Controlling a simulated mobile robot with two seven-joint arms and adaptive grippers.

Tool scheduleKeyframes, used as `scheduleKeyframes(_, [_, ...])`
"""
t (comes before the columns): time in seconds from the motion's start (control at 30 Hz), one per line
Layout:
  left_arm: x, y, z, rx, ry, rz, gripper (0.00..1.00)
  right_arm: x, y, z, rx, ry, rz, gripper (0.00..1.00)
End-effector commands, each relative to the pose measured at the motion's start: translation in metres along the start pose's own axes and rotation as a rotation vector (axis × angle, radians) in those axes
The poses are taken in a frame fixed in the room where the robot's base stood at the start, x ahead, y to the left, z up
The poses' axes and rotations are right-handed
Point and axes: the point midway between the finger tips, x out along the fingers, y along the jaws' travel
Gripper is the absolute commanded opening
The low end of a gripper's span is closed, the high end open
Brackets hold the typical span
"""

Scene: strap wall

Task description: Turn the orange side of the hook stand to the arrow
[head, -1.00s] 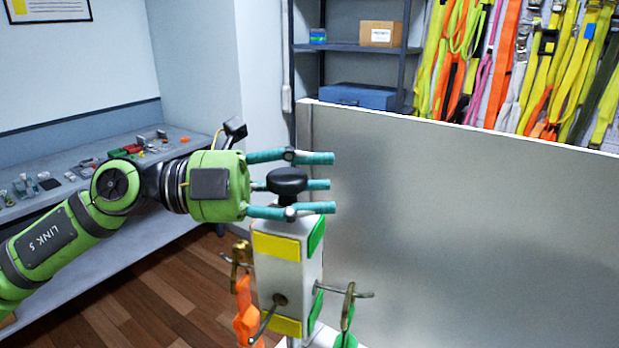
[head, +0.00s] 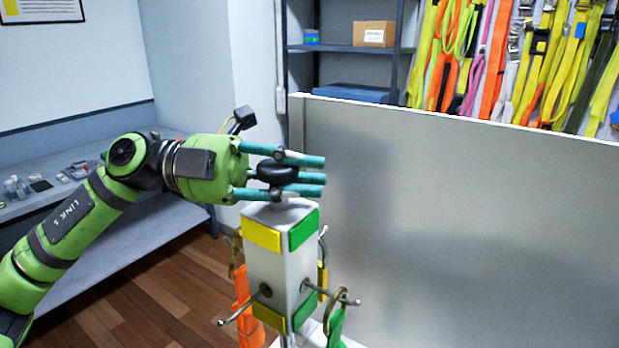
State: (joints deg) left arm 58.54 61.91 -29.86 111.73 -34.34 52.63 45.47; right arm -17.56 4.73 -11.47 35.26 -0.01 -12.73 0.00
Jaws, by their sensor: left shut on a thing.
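The hook stand (head: 277,262) is a white upright post with hooks, standing in front of a grey panel. Its yellow side (head: 262,237) faces left-front and its green side (head: 303,230) faces right-front. No orange side patch shows, and I see no arrow. A black knob (head: 270,170) tops the post. My left gripper (head: 318,175) reaches in from the left, its teal fingers shut on the knob. An orange strap (head: 246,305) hangs on the stand's left and a green strap (head: 337,327) on its right. My right gripper is out of view.
The tall grey panel (head: 450,220) stands close behind and right of the stand. A grey bench (head: 130,225) with small parts is at the left. Shelves with a cardboard box (head: 374,34) and a wall of coloured straps (head: 490,60) are behind.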

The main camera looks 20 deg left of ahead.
Motion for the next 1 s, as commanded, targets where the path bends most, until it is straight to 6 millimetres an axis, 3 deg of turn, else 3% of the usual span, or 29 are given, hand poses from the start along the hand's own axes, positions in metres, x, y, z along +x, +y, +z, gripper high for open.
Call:
scheduleKeyframes(0.07, [0.0, -0.001, 0.0, 0.005, -0.003, -0.001, 0.0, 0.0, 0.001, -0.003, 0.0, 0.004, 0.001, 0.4])
scheduleKeyframes(0.1, [0.0, -0.001, 0.0, 0.005, -0.003, -0.001, 0.27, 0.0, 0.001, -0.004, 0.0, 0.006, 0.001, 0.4])
scheduleKeyframes(0.17, [0.0, -0.002, 0.001, 0.004, -0.004, -0.001, 0.48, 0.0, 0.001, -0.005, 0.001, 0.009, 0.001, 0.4])
scheduleKeyframes(0.57, [-0.004, 0.0, 0.001, 0.002, -0.005, 0.0, 0.48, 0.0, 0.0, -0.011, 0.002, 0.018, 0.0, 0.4])
scheduleKeyframes(0.67, [-0.017, 0.0, 0.002, -0.001, -0.008, 0.0, 0.48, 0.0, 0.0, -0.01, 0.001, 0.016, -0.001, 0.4])
scheduleKeyframes(1.0, [-0.087, 0.0, 0.002, -0.001, -0.009, 0.0, 0.48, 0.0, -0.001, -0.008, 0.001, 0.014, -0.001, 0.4])
